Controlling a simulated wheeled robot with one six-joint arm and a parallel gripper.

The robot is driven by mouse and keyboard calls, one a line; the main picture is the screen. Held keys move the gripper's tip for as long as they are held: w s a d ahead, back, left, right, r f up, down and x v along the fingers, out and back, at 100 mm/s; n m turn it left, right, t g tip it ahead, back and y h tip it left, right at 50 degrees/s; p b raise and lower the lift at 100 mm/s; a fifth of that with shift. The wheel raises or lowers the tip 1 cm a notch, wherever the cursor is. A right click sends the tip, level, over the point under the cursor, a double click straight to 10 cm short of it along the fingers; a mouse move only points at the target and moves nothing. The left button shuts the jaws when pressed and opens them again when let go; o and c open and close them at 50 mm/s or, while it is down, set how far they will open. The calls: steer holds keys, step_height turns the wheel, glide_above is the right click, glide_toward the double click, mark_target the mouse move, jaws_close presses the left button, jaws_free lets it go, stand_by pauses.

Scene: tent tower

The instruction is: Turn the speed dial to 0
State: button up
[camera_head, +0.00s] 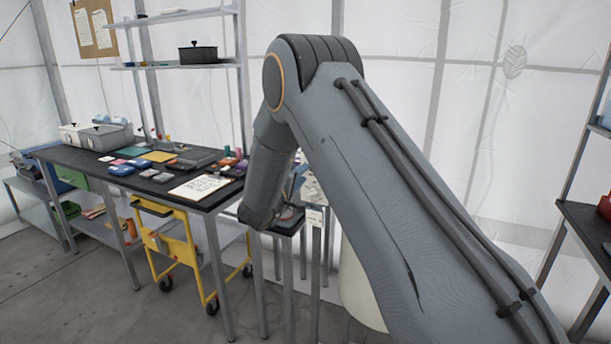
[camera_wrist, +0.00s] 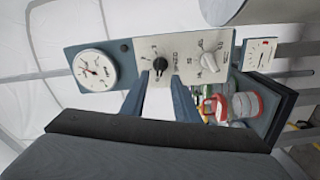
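The speed dial (camera_wrist: 160,64) is a small black knob on the pale front of a control panel (camera_wrist: 183,48) in the wrist view. The panel appears turned over in the picture, with numbers and lettering around its knobs. My gripper (camera_wrist: 159,77) has its two blue-grey fingers apart, one to each side below the black knob, with nothing held between them. I cannot tell whether the fingertips touch the knob or what number it points to. In the head view my arm hides the panel's front and my gripper.
A round white gauge (camera_wrist: 95,70) is left of the dial and a pale knob (camera_wrist: 209,45) is right of it. Red and white round parts (camera_wrist: 246,104) sit to the lower right. A long dark table (camera_head: 120,176) and a yellow cart (camera_head: 170,243) stand to the left.

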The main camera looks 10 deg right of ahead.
steer(key=shift+v, duration=1.3)
